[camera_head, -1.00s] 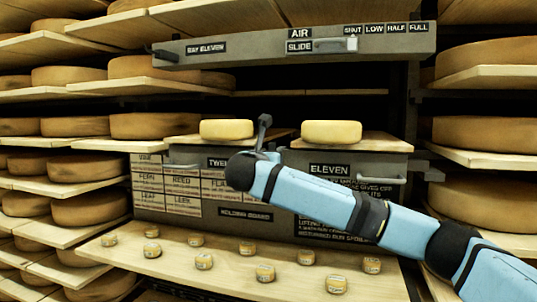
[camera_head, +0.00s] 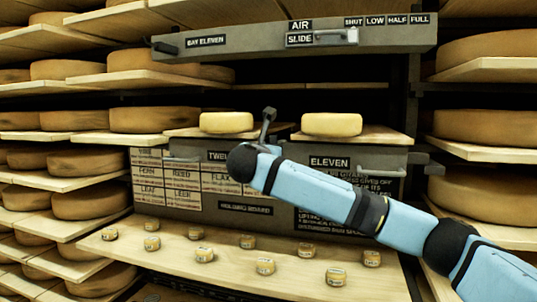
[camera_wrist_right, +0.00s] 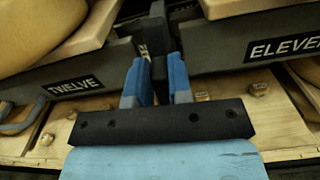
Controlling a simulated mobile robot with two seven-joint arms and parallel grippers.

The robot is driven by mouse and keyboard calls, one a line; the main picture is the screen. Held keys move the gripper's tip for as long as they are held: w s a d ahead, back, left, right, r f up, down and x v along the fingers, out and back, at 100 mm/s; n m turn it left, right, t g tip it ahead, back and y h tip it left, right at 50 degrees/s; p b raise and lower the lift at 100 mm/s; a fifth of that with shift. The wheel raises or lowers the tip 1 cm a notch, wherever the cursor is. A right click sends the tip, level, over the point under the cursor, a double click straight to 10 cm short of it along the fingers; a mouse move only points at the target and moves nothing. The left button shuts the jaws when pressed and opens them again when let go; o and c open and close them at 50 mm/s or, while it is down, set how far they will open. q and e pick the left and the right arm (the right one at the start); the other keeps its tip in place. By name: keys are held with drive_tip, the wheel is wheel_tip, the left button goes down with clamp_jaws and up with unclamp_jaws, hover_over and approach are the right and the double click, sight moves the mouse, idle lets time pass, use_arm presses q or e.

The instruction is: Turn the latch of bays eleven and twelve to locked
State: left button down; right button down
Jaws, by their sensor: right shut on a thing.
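The dark latch lever (camera_head: 268,122) stands up between the bay twelve front and the bay eleven front, its top leaning slightly right. It also shows in the right wrist view (camera_wrist_right: 159,72). My right gripper (camera_wrist_right: 157,80) is shut on it, a blue finger on each side. In the head view my right arm hides most of the gripper and the latch's lower part. The label ELEVEN (camera_head: 330,162) is right of the latch. The label TWELVE (camera_wrist_right: 74,86) is left of it, partly covered by my arm in the head view. My left gripper is out of view.
A yellow cheese stands on each bay, left (camera_head: 226,123) and right (camera_head: 332,125). The bays have front handles. An air slide beam (camera_head: 390,38) crosses above. A wooden shelf (camera_head: 190,270) with several small cheeses lies below. Racks of large wheels flank both sides.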

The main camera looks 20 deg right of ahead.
drive_tip(key=shift+s+d+f+m+b, duration=0.1)
drive_tip(key=shift+f+m+b, duration=0.15)
drive_tip(key=shift+m+b, duration=0.7)
drive_tip(key=shift+s+d+m+b, duration=0.15)
drive_tip(key=shift+m+b, duration=0.3)
drive_tip(key=shift+m, duration=0.6)
drive_tip(key=shift+f+m+b, duration=0.1)
drive_tip(key=shift+m+b, duration=0.2)
drive_tip(key=shift+m, duration=0.2)
drive_tip(key=shift+s+d+f+m+b, duration=0.2)
drive_tip(key=shift+m+b, duration=0.85)
drive_tip(key=shift+m, duration=1)
drive_tip(key=shift+w+d+f+m+b, duration=0.1)
drive_tip(key=shift+f+m+b, duration=0.15)
drive_tip(key=shift+m+b, duration=1.3)
drive_tip(key=shift+s+d+f+m+b, duration=0.2)
drive_tip(key=shift+m+b, duration=0.35)
drive_tip(key=shift+m, duration=1.95)
drive_tip(key=c, duration=1)
unclamp_jaws()
drive_tip(key=shift+c, duration=0.2)
